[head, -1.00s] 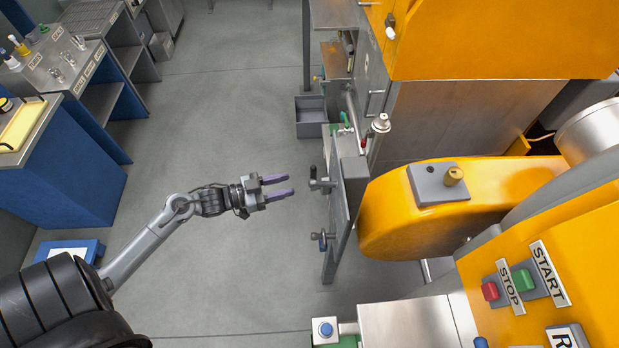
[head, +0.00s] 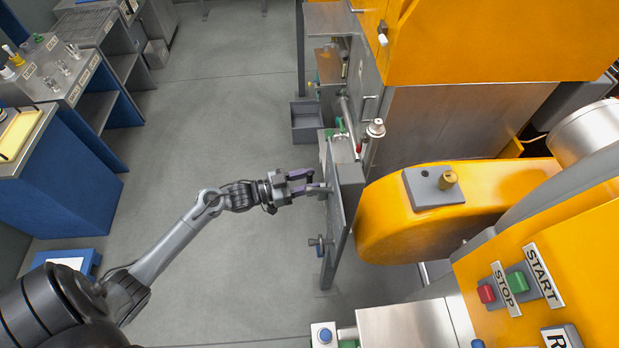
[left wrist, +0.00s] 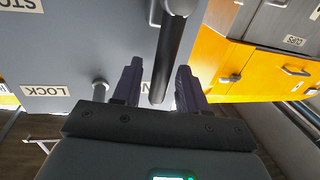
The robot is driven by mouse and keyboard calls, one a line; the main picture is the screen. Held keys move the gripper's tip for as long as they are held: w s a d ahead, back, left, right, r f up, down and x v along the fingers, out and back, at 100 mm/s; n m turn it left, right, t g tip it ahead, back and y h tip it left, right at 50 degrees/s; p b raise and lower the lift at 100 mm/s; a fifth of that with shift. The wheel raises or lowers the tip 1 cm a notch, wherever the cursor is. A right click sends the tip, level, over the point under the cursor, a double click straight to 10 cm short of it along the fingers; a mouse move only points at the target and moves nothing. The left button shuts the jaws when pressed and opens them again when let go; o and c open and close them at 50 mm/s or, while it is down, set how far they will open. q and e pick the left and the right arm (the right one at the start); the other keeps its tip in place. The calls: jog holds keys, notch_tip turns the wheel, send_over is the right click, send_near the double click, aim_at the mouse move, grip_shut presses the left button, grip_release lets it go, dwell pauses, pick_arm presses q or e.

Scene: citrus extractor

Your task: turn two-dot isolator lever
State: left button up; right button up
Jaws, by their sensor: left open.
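My left gripper (head: 318,180) is at the grey upright panel (head: 338,225) in the head view, its purple fingers pointing right. In the left wrist view the open fingers (left wrist: 158,70) stand on either side of a dark lever handle (left wrist: 174,60). Whether either finger touches it I cannot tell. The handle hangs from a pivot at the top edge. In the head view this lever is mostly hidden by the fingers. No dots show, so I cannot confirm which lever it is. My right gripper is not in view.
A second handle with a blue part (head: 319,243) sits lower on the panel. A LOCK label (left wrist: 45,90) and a small metal knob (left wrist: 100,86) are left of the lever. The orange machine (head: 400,220) stands right of the panel.

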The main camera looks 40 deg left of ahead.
pick_arm(q)
jog(key=shift+w+d, duration=0.2)
jog(key=shift+w, duration=0.15)
grip_shut()
dwell(0.3)
